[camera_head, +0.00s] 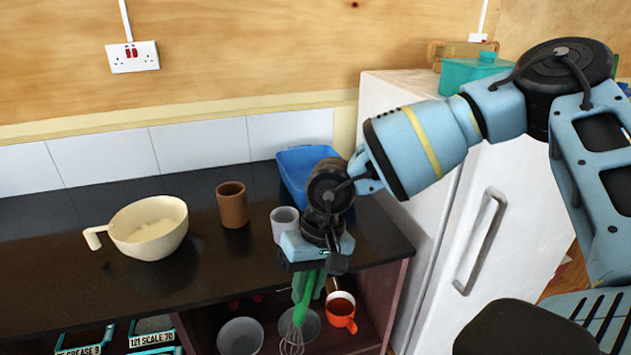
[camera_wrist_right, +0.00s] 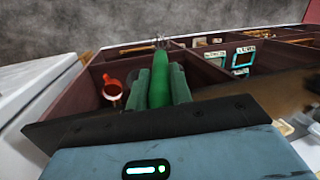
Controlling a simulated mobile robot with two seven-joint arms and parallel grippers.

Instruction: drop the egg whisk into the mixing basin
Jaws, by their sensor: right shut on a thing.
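The egg whisk (camera_head: 302,306) has a green handle and a wire head. My right gripper (camera_head: 309,280) is shut on its handle, and the whisk hangs head down in front of the counter's front edge. In the right wrist view the green handle (camera_wrist_right: 160,75) sits between the two green finger pads (camera_wrist_right: 159,90). The mixing basin (camera_head: 148,228) is a cream bowl with a side handle. It stands upright on the dark counter, well to the left of the gripper, and looks empty. My left gripper is out of view.
On the counter (camera_head: 90,285) stand a brown cup (camera_head: 233,205), a grey cup (camera_head: 284,224) and a blue bin (camera_head: 300,165), right of the basin. The shelf below holds an orange mug (camera_head: 341,312) and a grey bowl (camera_head: 240,336). A white fridge (camera_head: 490,215) stands right.

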